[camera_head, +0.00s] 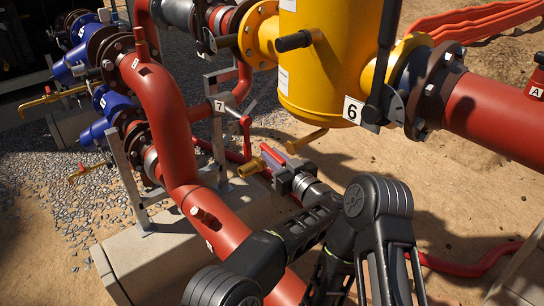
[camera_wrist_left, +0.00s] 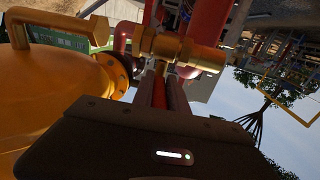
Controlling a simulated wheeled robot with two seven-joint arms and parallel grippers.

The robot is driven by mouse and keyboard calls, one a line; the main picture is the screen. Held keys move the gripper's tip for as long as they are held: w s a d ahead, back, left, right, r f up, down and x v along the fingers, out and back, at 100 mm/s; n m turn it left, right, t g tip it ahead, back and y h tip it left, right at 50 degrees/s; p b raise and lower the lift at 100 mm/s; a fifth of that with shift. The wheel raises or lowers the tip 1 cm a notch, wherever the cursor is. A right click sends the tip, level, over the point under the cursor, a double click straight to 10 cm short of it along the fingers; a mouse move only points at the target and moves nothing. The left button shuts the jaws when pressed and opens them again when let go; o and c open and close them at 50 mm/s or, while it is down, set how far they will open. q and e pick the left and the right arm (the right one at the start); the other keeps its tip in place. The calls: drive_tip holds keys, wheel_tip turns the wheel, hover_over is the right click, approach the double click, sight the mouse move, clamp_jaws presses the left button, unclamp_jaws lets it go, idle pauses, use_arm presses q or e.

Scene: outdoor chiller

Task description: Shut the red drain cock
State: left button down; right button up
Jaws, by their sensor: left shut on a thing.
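The drain cock shows a brass body (camera_head: 251,167) with a red lever (camera_head: 271,157), low between the red pipe and the yellow vessel. My left gripper (camera_head: 274,171) is at the cock, shut on its red lever; the jaws hide part of the lever. In the left wrist view the brass body (camera_wrist_left: 182,51) lies across just beyond the fingertips of my left gripper (camera_wrist_left: 164,78), with a short brass stem running down toward them. The lever's exact angle is hard to tell. My right gripper is not in view.
The yellow vessel (camera_head: 325,75) with label 6 stands just above and right of the gripper. A large red pipe (camera_head: 170,110) and grey support posts (camera_head: 133,180) are at the left. Sandy ground lies right.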

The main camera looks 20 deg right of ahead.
use_arm(q)
drive_tip(key=shift+r, duration=0.1)
drive_tip(key=c, duration=1.3)
unclamp_jaws()
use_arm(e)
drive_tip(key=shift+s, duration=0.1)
